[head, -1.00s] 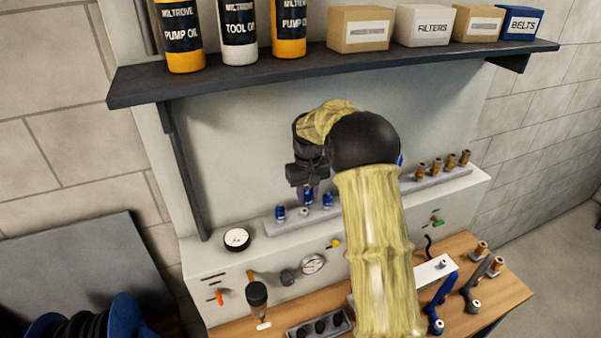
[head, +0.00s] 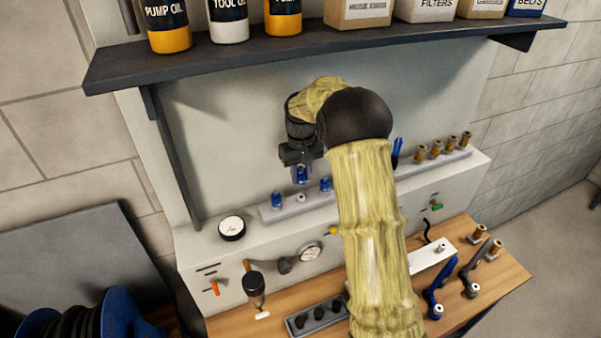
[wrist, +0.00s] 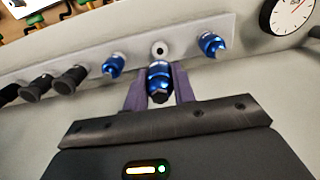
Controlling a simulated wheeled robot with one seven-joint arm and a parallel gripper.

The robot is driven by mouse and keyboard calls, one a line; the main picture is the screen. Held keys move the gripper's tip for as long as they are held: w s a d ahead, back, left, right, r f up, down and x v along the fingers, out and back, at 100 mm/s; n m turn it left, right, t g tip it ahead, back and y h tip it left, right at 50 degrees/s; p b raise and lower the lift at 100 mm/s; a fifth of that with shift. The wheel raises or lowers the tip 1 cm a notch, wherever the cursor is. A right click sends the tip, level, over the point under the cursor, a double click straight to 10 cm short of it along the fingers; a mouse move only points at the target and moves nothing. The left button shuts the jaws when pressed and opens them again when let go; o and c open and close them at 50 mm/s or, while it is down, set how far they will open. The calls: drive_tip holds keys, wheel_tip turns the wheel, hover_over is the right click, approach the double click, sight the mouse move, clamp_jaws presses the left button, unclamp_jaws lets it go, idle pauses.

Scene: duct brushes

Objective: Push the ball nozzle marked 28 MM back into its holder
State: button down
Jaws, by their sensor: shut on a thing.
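My gripper (wrist: 159,82) is shut on a blue ball nozzle (wrist: 158,79). Its purple fingers lie on both sides of the nozzle, and its dark end faces the wrist camera. In the head view my gripper (head: 301,177) holds it just above the grey rail (head: 350,197). A pale round socket with a dark hole, the empty holder (wrist: 160,48), shows beyond the nozzle in the wrist view. It also shows below the gripper in the head view (head: 300,197). The nozzle appears apart from it. No 28 MM marking is readable.
Blue nozzles stand close on both sides, at left (wrist: 113,65) and right (wrist: 211,44) in the wrist view. Several brass fittings (head: 437,149) stand at the rail's right end. A dark shelf (head: 300,52) hangs above. A round gauge (head: 231,228) sits left of the rail.

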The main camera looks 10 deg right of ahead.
sight(301, 197)
drive_tip(key=shift+s+d+f+b, duration=0.15)
drive_tip(key=shift+f+b, duration=0.9)
drive_tip(key=shift+f, duration=0.5)
drive_tip(key=shift+a+f+b, duration=0.2)
drive_tip(key=shift+f+b, duration=0.35)
drive_tip(key=shift+f, duration=0.25)
drive_tip(key=shift+r, duration=0.1)
drive_tip(key=shift+d, duration=0.1)
drive_tip(key=shift+p, duration=0.4)
drive_tip(key=shift+f+b, duration=0.3)
drive_tip(key=shift+f, duration=0.2)
idle(0.5)
drive_tip(key=c, duration=1.1)
unclamp_jaws()
